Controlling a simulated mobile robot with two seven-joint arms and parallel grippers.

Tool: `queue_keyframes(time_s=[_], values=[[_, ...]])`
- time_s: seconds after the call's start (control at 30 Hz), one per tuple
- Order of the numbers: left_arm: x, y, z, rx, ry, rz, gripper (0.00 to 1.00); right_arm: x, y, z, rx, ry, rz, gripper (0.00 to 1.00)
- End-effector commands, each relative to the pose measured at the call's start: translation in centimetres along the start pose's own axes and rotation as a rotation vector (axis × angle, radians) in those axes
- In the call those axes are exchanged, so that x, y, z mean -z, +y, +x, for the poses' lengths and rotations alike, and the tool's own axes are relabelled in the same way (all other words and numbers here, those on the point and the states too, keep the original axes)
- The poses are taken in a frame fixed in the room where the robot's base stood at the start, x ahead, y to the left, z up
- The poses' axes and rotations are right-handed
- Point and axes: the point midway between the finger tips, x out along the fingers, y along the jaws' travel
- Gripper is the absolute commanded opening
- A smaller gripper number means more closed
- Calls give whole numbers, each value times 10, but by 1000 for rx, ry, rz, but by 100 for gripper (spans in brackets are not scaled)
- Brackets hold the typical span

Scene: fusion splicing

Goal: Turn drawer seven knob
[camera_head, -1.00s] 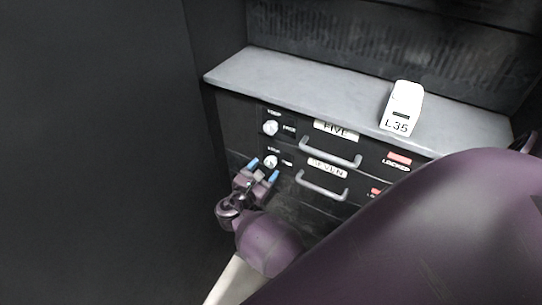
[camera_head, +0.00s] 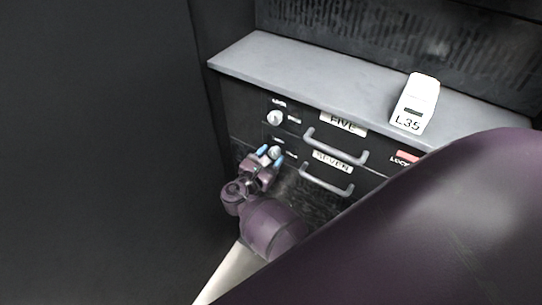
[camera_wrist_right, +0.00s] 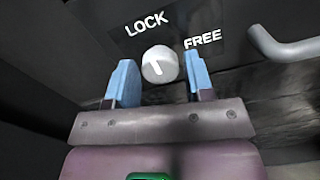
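The drawer seven knob (camera_head: 274,152) is a small round white knob on the dark cabinet front, left of the SEVEN label (camera_head: 333,161). In the right wrist view the knob (camera_wrist_right: 159,64) has a white mark and sits below the word LOCK, with FREE to its right. My right gripper (camera_head: 270,156) is open, its blue fingertips on either side of the knob. In the wrist view the gripper (camera_wrist_right: 160,82) shows gaps between both fingers and the knob. My left gripper is not in view.
The drawer five knob (camera_head: 274,118) is just above. Drawer handles for five (camera_head: 336,148) and seven (camera_head: 326,182) stick out to the right. A white L35 device (camera_head: 415,103) stands on the grey cabinet top (camera_head: 290,62). A dark wall (camera_head: 95,150) is at the left.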

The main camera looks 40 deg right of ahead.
Motion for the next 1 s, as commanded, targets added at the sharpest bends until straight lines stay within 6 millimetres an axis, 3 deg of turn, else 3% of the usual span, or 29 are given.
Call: queue_keyframes(time_s=[0.03, 0.2, 0.57, 1.0], values=[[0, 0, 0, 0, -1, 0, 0, 0, 0, 0, 0, 0, 0, 40], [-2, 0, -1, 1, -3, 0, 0, 0, 0, 0, 0, 0, 0, 14], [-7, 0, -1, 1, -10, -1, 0, 0, 0, 0, 0, 0, 58, 14], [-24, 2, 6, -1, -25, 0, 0, 2, -2, 1, 1, 0, 403, 14]])
